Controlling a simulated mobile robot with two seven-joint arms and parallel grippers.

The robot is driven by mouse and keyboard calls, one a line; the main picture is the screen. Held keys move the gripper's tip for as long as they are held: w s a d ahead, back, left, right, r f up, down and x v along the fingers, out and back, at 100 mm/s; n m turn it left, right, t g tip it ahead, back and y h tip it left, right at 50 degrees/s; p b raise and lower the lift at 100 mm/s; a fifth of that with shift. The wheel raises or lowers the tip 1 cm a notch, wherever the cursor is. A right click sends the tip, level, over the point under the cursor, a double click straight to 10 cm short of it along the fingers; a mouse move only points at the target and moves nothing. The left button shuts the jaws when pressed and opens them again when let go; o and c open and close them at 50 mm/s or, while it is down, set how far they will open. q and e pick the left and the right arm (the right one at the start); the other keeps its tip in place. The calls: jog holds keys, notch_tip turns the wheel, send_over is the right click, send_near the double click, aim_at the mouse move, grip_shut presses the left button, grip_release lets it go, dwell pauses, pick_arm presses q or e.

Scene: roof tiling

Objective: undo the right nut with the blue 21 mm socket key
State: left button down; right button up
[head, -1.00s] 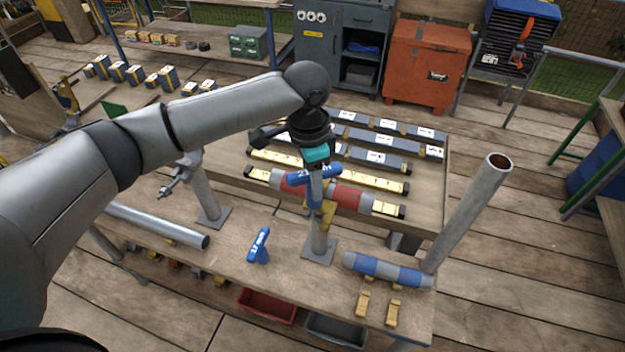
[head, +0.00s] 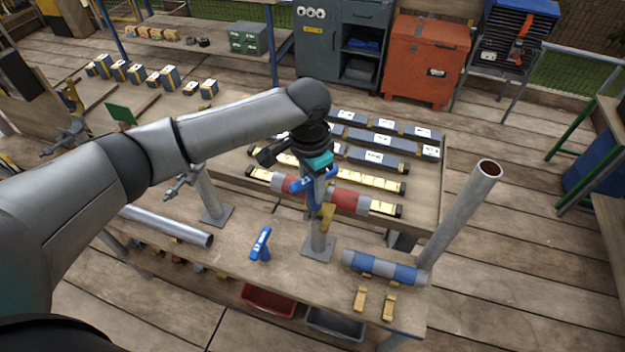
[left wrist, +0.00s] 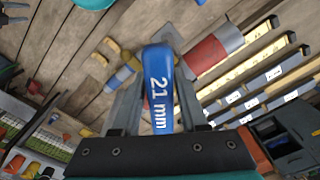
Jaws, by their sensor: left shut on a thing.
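The blue 21 mm socket key (head: 313,192) is held by my left gripper (head: 318,172), which is shut on it. In the left wrist view its handle (left wrist: 160,92), marked "21 mm", lies between the two fingers (left wrist: 157,100). In the head view the key's shaft points down beside a yellow clamp piece (head: 327,215) on an upright post (head: 318,240). I cannot tell whether the socket sits on a nut; the nuts are too small or hidden.
A red-and-grey tube (head: 345,199) lies behind the post. A blue-and-grey tube (head: 385,268), a tall upright pipe (head: 460,215) and two yellow pieces (head: 375,302) are at the bench's right end. A long grey pipe (head: 165,226) lies at left. Bare bench lies around the second key.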

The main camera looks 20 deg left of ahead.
pick_arm(q)
jog(key=shift+w+r+n+p, duration=0.1)
jog(key=shift+r+n+p, duration=0.1)
jog(key=shift+n+p, duration=0.4)
jog(key=shift+n, duration=0.4)
jog(key=shift+f+n, duration=0.1)
jog(key=shift+n, duration=1.3)
jog(key=shift+m, duration=0.5)
jog(key=shift+r, duration=2.95)
